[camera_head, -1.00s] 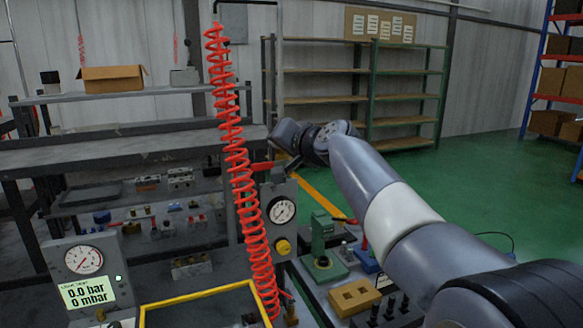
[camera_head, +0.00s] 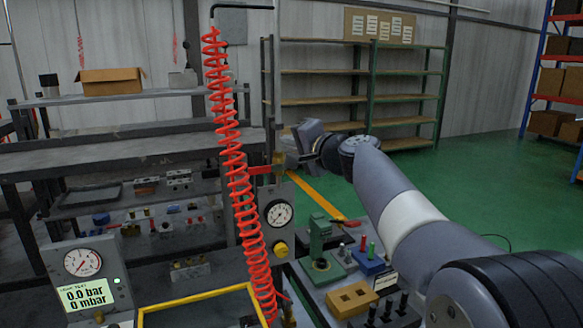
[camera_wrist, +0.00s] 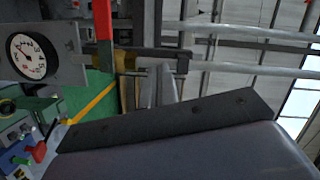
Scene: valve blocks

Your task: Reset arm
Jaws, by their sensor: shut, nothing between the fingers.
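My arm reaches in from the right in the head view. My gripper (camera_head: 292,158) is at its far end, small and partly hidden behind the wrist, in the air just right of the red valve handle (camera_head: 262,169) and above the dial gauge (camera_head: 279,213). In the wrist view the grey fingers (camera_wrist: 163,88) are together with nothing visible between them. The red handle (camera_wrist: 103,18) and the gauge (camera_wrist: 33,57) show to their left, apart from the fingers.
A red coiled hose (camera_head: 238,165) hangs left of the gripper. A green fixture (camera_head: 320,246) and a tan block (camera_head: 352,299) stand on the bench below my arm. A pressure display (camera_head: 86,298) is at lower left. The green floor (camera_head: 470,185) behind is open.

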